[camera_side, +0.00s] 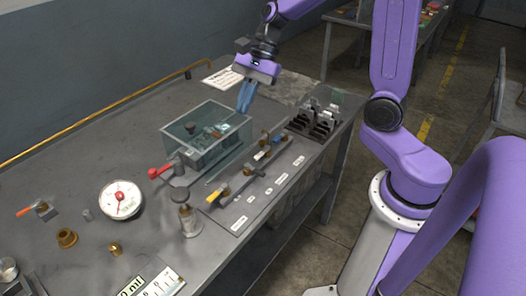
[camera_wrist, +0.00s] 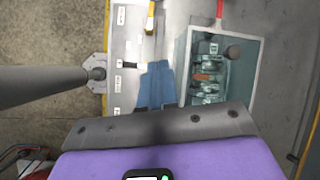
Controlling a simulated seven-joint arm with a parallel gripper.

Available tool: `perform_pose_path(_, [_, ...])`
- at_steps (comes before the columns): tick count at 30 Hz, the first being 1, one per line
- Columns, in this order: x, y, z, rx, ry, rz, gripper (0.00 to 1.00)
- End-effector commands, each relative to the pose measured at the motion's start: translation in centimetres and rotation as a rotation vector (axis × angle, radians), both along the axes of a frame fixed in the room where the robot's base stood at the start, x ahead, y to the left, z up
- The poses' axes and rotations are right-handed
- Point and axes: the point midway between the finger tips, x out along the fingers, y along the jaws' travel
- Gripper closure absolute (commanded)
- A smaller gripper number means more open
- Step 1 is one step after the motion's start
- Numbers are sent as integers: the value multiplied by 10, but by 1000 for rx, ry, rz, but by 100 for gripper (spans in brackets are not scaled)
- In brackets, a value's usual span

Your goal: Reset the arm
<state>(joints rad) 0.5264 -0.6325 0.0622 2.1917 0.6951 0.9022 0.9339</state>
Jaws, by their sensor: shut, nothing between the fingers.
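My gripper (camera_side: 245,97) has blue fingers, held together with nothing between them. In the side view it hangs above the back right edge of a clear-walled box (camera_side: 172,141) on the grey table (camera_side: 75,175). In the wrist view the blue fingers (camera_wrist: 155,84) point away from the camera, to the left of the same box (camera_wrist: 251,75). The gripper appears apart from the box and the table. Several small parts lie inside the box.
A row of labelled tools (camera_side: 252,172) lies along the table's right edge, with a dark rack (camera_side: 316,120) behind it. A red-handled lever (camera_side: 160,170), a round dial gauge (camera_side: 121,200) and brass fittings (camera_side: 67,238) stand nearer the camera. The table's far left is clear.

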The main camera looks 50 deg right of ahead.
Motion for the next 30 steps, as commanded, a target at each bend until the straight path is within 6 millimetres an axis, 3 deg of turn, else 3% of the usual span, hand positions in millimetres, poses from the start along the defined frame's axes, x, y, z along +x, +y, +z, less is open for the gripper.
perform_pose_path(4, [-41,16,-3,-74,-84,321,100])
perform_pose_path(11, [-100,25,-8,-163,-218,813,100])
perform_pose_path(21, [-175,15,-14,-257,-426,1546,100])
perform_pose_path(30, [-219,-3,-17,-304,-594,2117,100])
